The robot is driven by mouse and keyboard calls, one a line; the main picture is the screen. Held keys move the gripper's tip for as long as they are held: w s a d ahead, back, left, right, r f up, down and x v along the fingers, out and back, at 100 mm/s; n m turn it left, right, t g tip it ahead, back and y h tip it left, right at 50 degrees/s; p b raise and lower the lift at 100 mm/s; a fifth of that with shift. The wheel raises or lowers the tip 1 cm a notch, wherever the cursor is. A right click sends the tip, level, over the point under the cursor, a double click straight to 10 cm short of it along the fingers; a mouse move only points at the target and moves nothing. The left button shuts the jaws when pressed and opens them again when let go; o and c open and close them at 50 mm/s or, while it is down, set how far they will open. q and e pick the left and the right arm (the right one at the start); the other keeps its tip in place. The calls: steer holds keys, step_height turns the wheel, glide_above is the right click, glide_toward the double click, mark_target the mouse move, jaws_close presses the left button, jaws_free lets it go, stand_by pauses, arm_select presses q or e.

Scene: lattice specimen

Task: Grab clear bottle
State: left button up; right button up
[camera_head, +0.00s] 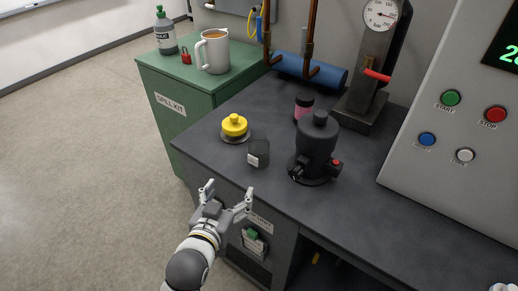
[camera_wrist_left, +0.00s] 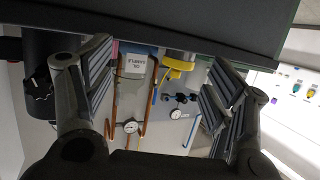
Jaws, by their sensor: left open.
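My left gripper (camera_head: 228,191) is open and empty in front of the bench's near edge in the head view. Its spread fingers frame the left wrist view (camera_wrist_left: 157,78), which looks upside down. A small dark, squat container with a pale label (camera_head: 259,153) stands on the bench just beyond the gripper, apart from it. Its white label faces me between the fingers in the left wrist view (camera_wrist_left: 137,65). I cannot tell whether it is clear. A grey bottle with a green cap (camera_head: 165,34) stands on the green cabinet, far from the gripper. My right gripper is not in view.
A yellow-topped item (camera_head: 235,127) sits left of the small container, and a black pump-like device (camera_head: 317,148) stands to its right. A pink jar (camera_head: 304,105) is behind. A mug (camera_head: 213,52) and red padlock (camera_head: 186,57) are on the green cabinet (camera_head: 160,85).

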mark_target(257, 145)
arm_select(q)
steer(key=w+d+r+t, duration=0.1)
steer(key=w+r, duration=0.1)
steer(key=w+d+r+t+h, duration=0.1)
steer(key=w+d+r, duration=0.1)
steer(key=r, duration=0.1)
steer(key=w+d+r+t, duration=0.1)
steer(key=w+d+r, duration=0.1)
steer(key=w, duration=0.1)
steer(key=shift+w+d+r+m+h+p, duration=0.1)
steer(key=shift+d+r+m+h+p, duration=0.1)
steer(key=shift+d+m+h+p, duration=0.1)
steer(key=shift+x, duration=0.8)
steer(key=shift+f+p+x, duration=0.15)
steer(key=shift+p+x, duration=0.1)
steer(key=shift+x, duration=0.8)
steer(key=shift+f+p+x, duration=0.2)
steer(key=shift+p+x, duration=0.05)
steer(key=shift+x, duration=0.85)
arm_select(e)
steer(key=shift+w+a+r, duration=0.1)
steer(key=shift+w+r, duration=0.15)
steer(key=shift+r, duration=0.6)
arm_select(q)
steer(key=shift+c, duration=0.2)
steer(key=c, duration=0.9)
steer(key=shift+c, duration=0.5)
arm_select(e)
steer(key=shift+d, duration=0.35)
